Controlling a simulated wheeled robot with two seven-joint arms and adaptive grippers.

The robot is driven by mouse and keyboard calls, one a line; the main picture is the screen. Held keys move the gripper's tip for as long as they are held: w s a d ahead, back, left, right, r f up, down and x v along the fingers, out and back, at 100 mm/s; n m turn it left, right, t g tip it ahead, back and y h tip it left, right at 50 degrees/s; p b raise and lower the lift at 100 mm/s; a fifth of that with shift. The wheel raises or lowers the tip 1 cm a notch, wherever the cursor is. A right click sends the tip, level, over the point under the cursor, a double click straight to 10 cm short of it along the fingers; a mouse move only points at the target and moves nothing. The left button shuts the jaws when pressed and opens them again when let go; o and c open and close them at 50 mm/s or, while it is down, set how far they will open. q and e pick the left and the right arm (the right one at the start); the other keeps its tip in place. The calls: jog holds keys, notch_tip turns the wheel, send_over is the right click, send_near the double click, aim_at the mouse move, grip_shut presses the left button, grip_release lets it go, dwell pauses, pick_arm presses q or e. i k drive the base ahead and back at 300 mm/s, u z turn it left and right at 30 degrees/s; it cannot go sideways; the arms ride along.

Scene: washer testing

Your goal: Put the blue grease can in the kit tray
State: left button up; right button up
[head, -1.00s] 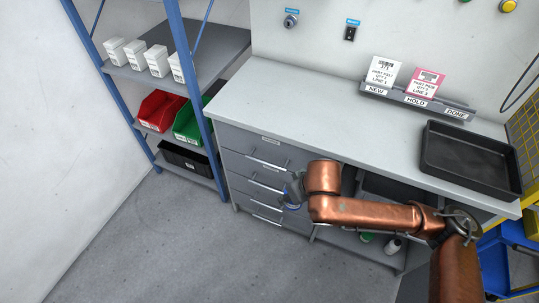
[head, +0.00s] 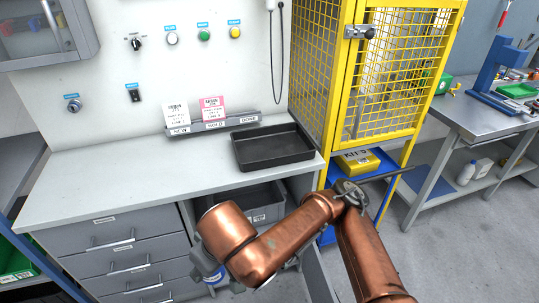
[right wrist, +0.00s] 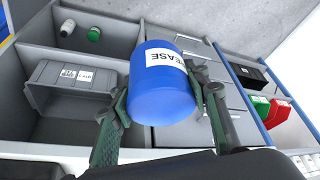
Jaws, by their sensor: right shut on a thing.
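The blue grease can (right wrist: 160,92) is a blue cylinder with a white label reading "EASE" in the right wrist view. My right gripper (right wrist: 157,96) is shut on its sides, one finger on each. In the head view my copper right arm hides most of the gripper, in front of the bench drawers and below the benchtop. An empty, shallow black tray (head: 272,158) lies on the right end of the benchtop, above and right of the gripper. No label shows on it. My left gripper is not in view.
A card holder (head: 213,125) stands behind the tray's left side. A yellow mesh cage (head: 318,60) rises right of the bench. A yellow box marked "KITS" (head: 360,162) sits on a blue cart there. A grey bin (head: 262,207) is under the bench. The benchtop's left is clear.

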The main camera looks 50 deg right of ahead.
aim_at(268, 145)
jog(key=u, duration=0.9)
jog(key=i, duration=0.75)
jog(key=z, duration=2)
